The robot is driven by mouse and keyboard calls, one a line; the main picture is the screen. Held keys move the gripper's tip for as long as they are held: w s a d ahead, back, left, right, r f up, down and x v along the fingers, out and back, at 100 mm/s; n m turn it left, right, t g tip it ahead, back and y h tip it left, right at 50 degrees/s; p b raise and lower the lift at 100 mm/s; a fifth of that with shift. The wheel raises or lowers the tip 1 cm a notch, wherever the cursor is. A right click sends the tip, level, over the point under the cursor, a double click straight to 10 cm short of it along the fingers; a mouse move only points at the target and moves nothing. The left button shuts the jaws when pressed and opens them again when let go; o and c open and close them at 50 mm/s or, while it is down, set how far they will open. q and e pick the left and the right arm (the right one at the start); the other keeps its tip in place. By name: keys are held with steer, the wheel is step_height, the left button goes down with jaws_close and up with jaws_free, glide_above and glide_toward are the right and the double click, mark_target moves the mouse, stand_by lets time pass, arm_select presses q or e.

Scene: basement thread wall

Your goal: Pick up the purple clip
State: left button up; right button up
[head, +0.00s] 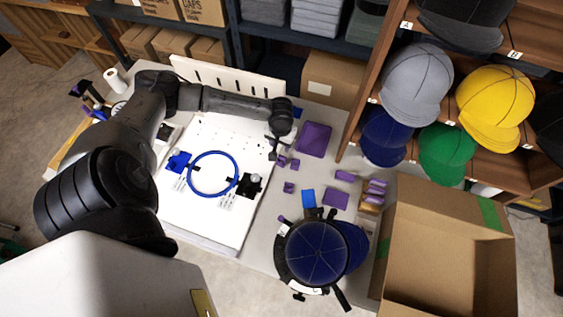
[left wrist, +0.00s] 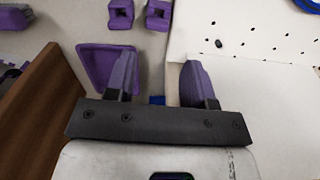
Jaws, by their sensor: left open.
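Two small purple clips (head: 281,161) (head: 295,163) lie on the table beside the white board, and a third small purple piece (head: 289,187) lies nearer. I cannot tell which one the task means. The pair also shows at the top of the left wrist view, as a left clip (left wrist: 121,13) and a right clip (left wrist: 158,13). My left gripper (head: 276,148) is open and empty, above the table just behind the pair. In the left wrist view its two fingers (left wrist: 157,70) are spread apart, short of the clips. My right gripper is not in view.
A purple tray (head: 313,139) lies right of my left gripper. The white board (head: 205,215) with a blue ring (head: 213,174) is at left. A navy cap (head: 318,250) is in front, an open cardboard box (head: 440,250) at right. A wooden cap shelf (head: 362,85) rises behind.

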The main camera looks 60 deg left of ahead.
mark_target(282, 158)
arm_select(q)
steer(key=shift+f+b, duration=0.35)
steer(key=shift+f, duration=1.55)
step_height(282, 158, down, 4)
steer(key=shift+w+d+f+b, duration=0.1)
steer(key=shift+d+b, duration=0.05)
steer(key=shift+b, duration=0.5)
steer(key=shift+f, duration=0.4)
steer(key=c, duration=0.7)
steer(key=shift+r, duration=0.1)
